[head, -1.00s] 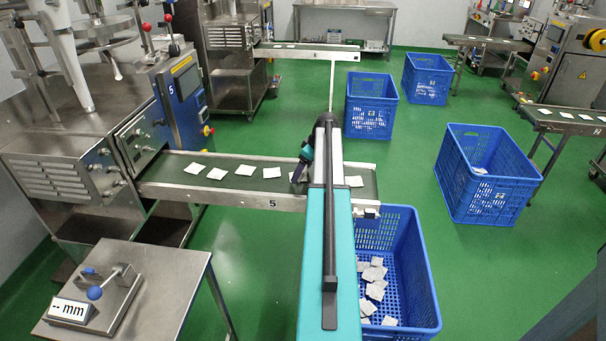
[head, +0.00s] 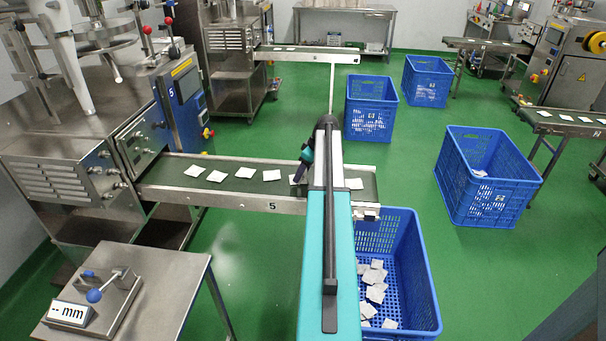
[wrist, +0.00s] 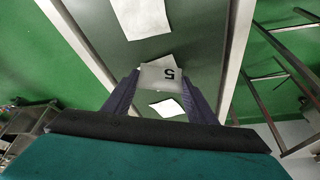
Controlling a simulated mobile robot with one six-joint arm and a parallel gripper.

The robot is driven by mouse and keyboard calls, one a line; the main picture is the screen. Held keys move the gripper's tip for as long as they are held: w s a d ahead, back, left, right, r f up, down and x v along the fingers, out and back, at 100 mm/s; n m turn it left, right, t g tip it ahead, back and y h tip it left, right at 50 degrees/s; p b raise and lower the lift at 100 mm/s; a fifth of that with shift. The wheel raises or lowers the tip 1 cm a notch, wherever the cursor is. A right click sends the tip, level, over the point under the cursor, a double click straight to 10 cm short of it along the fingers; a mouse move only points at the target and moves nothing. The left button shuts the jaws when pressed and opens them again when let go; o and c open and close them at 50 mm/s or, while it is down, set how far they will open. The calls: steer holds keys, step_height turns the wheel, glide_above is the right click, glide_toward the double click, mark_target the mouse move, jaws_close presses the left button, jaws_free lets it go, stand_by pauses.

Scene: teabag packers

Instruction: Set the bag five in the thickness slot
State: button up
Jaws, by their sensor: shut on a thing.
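In the wrist view, a pale bag marked 5 (wrist: 160,77) sits between the two dark fingers of my gripper (wrist: 161,88), which is shut on it. The conveyor belt with other bags lies beneath. In the head view, my gripper (head: 301,173) is over the right part of the conveyor marked 5, partly hidden by my arm; the held bag cannot be made out there. The thickness gauge (head: 118,300) stands on the steel table at the lower left, with a blue-knobbed lever and a display reading "-- mm". Its slot is too small to make out.
Several white bags lie along the conveyor (head: 160,196). A blue crate (head: 428,300) with several bags stands below its right end. The packing machine (head: 60,160) is at the left. The steel table (head: 165,290) has bare room right of the gauge. Green floor lies between table and crate.

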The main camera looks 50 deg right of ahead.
steer(key=shift+r, duration=1.6)
steer(key=shift+s+a+r, duration=0.15)
steer(key=shift+s+a, duration=0.1)
steer(key=s+a+r+b, duration=0.1)
steer(key=s+a, duration=0.9)
steer(key=a, duration=0.1)
steer(key=shift+s+r, duration=0.2)
steer(key=shift+s, duration=0.1)
steer(key=shift+w+a, duration=0.15)
